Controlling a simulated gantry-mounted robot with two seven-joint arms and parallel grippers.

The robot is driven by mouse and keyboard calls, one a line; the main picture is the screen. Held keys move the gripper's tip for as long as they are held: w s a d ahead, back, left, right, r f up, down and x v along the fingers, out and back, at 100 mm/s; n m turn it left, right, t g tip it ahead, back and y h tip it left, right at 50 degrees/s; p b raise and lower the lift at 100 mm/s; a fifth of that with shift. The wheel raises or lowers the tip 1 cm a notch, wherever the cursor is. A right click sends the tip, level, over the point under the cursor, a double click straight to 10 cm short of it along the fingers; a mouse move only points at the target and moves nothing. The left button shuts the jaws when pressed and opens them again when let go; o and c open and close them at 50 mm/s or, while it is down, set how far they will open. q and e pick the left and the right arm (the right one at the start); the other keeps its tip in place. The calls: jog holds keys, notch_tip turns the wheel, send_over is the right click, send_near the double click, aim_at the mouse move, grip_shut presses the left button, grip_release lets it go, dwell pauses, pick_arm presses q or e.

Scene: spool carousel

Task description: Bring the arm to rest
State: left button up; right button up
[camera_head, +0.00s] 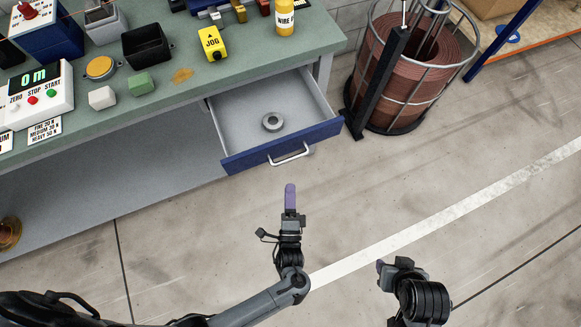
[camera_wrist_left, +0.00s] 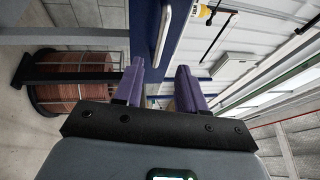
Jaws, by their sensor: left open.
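My left gripper (camera_head: 290,191) is in front of the open drawer (camera_head: 238,162), a little below its handle (camera_head: 289,154) in the head view. In the left wrist view its two purple fingers (camera_wrist_left: 160,78) stand apart with nothing held between them. The drawer's blue front and handle (camera_wrist_left: 163,36) show past the fingers there. My right gripper (camera_head: 400,268) is at the lower right of the head view, over the floor. Its wrist hides much of it, so its jaw state is unclear. A grey ring (camera_head: 272,122) lies in the drawer.
The green bench (camera_head: 190,95) carries a yellow JOG box (camera_head: 212,43), a yellow bottle (camera_head: 284,17), a black bin (camera_head: 146,46) and a control box (camera_head: 38,96). A wire cage with a copper-coloured coil (camera_head: 400,75) stands right of the drawer. The floor around both grippers is clear.

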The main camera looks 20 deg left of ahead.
pick_arm(q)
jog(key=w+a+f+n+g+h, duration=0.2)
jog(key=a+f+n+g+h, duration=0.2)
jog(key=a+n+g, duration=0.5)
jog(key=s+a+r+n+g+h+p, duration=0.1)
jog(key=s+a+r+n+g, duration=0.15)
jog(key=s+r, duration=0.45)
jog(key=s+a+r+n+g+h+p, duration=0.15)
jog(key=s+r+g, duration=0.25)
jog(key=s+r, duration=0.4)
notch_tip(320, 180, up, 36)
jog(key=f+p, duration=0.1)
jog(key=p, duration=3.5)
notch_tip(320, 180, down, 55)
jog(key=b, duration=5.5)
jog(key=shift+w+a+r, duration=0.2)
jog(key=shift+w, duration=0.1)
